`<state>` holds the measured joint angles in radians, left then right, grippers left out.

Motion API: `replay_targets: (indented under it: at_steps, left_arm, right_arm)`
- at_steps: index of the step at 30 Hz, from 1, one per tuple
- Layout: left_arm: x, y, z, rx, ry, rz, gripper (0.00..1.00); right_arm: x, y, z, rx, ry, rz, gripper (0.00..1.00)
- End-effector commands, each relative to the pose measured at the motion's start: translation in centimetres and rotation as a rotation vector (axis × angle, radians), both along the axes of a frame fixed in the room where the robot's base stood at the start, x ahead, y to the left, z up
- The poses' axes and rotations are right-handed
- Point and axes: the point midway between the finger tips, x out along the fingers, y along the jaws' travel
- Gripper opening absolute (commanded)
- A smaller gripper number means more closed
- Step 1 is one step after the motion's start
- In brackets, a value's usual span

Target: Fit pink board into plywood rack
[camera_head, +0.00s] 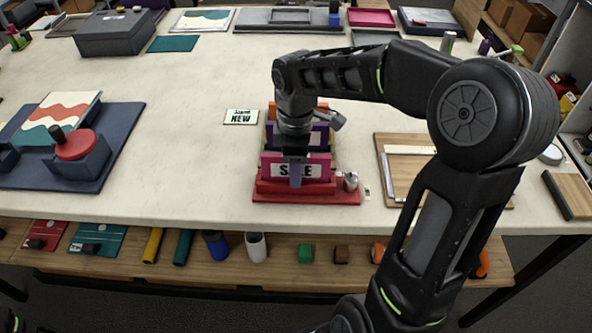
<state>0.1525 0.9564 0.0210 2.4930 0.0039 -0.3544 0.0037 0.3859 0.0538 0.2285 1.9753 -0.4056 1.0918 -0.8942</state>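The pink board (318,166), with a white label partly reading SALE, stands upright at the front of a row of boards. My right gripper (296,175) points down over its top middle. One finger lies in front of the label and covers its middle letters. The other finger is hidden, so I cannot tell whether the board is gripped. The plywood rack is mostly hidden by the boards and gripper. A purple board (320,136) and an orange board (271,110) stand behind the pink one. A red base (300,198) lies in front and below. My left gripper is not in view.
A small NEW card (241,116) lies left of the boards. A silver knob-like part (350,181) stands at the red base's right. A wooden tray (391,179) lies right, partly behind my arm. A blue platform (112,165) is at left. Clear tabletop lies between.

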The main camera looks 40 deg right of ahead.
Motion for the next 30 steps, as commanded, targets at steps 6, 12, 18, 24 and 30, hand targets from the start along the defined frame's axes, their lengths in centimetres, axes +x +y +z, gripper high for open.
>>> replay_targets:
  at_steps: [6, 12, 18, 24, 30]
  left_arm:
    - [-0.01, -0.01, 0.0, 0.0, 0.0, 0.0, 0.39]
    - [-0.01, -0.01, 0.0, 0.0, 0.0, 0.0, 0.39]
    - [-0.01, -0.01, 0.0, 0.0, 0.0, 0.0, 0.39]
    - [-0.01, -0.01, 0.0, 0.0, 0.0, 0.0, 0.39]
    - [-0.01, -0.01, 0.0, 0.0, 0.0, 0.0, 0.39]
  right_arm:
    - [0.01, 0.01, 0.04, 0.0, 0.0, 0.0, 0.4]
    - [0.01, 0.01, 0.04, 0.0, 0.0, 0.0, 0.33]
    - [0.01, 0.01, 0.04, 0.0, 0.0, 0.0, 0.17]
    - [0.01, 0.01, 0.04, 0.0, 0.0, 0.0, 0.01]
    - [0.0, 0.01, 0.04, 0.0, 0.0, 0.0, 0.0]
